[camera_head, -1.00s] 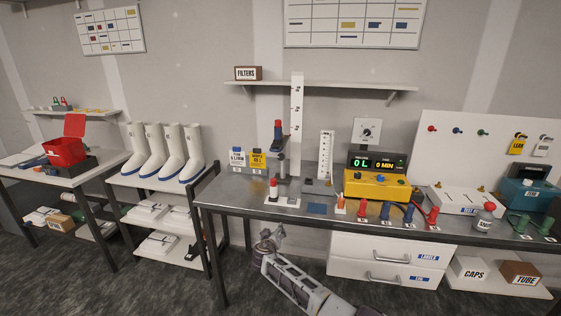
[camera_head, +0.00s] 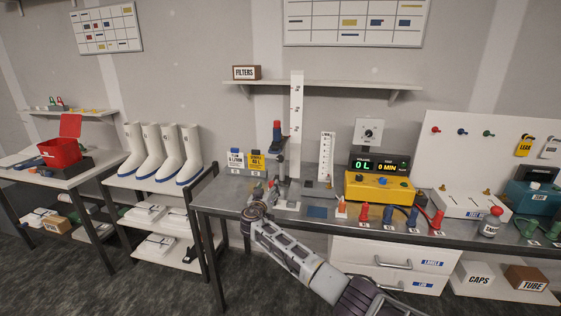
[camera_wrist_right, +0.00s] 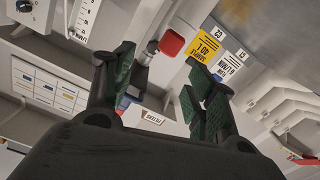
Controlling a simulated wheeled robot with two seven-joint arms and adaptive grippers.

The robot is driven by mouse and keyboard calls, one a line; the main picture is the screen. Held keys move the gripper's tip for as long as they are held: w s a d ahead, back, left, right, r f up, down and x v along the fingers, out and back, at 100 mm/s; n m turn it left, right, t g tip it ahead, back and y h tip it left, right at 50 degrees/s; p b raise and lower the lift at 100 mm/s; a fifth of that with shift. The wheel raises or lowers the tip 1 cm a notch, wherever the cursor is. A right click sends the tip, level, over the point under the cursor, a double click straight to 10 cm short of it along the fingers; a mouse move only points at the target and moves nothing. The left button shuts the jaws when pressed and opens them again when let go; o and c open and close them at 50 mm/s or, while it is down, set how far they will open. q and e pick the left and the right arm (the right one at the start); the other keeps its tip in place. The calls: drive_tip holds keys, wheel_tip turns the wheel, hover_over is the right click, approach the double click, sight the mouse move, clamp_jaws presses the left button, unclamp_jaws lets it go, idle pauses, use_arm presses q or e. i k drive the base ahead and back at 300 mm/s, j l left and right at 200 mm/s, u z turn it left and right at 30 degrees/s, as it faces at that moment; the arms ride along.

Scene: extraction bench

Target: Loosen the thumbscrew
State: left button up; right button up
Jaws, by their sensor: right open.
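A red knob (camera_wrist_right: 172,43) on a short silver shaft shows in the right wrist view and looks like the thumbscrew. It lies ahead of my right gripper (camera_wrist_right: 160,62), roughly between the fingertips. The two dark green-padded fingers are apart and hold nothing; contact with the knob is not visible. In the head view my right gripper (camera_head: 268,188) is at the front of the stand with the tall white scale (camera_head: 297,120). The knob is hidden there. A red-topped piece (camera_head: 277,131) sits higher on the stand. My left gripper is not in view.
Yellow and white cards (camera_head: 256,160) stand left of the stand. A yellow display unit (camera_head: 380,188) and several red and blue connectors stand to its right. A shelf with a FILTERS box (camera_head: 246,72) is above. The bench's (camera_head: 225,200) front left is bare.

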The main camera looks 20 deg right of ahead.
sight(279, 158)
drive_tip(key=i+l, duration=0.7)
drive_tip(key=l, duration=0.15)
